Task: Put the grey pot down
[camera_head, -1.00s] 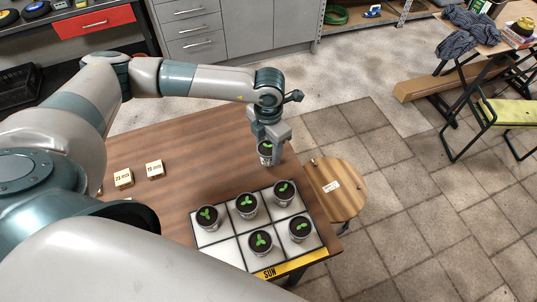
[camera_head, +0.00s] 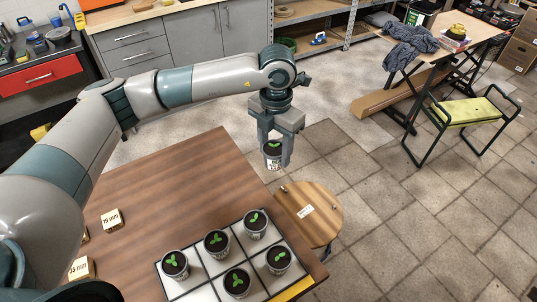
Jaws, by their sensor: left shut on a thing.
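My left gripper (camera_head: 274,160) points down and is shut on a grey pot (camera_head: 273,163) with dark soil and a green seedling. The pot is upright and appears in the air near the far right corner of the brown wooden table (camera_head: 165,185). On the table a white tray (camera_head: 207,264) with black dividing lines holds several similar grey seedling pots, such as the one nearest the corner (camera_head: 255,224). Its front left compartment shows no pot; it is partly cut off by the picture's lower edge. My right gripper is not in view.
Small labelled wooden blocks (camera_head: 112,219) lie on the left of the table. A round wooden stool top (camera_head: 308,212) stands beside its right edge. The middle of the table is clear. A folding table (camera_head: 455,45) and a green-topped stool (camera_head: 467,112) stand farther right.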

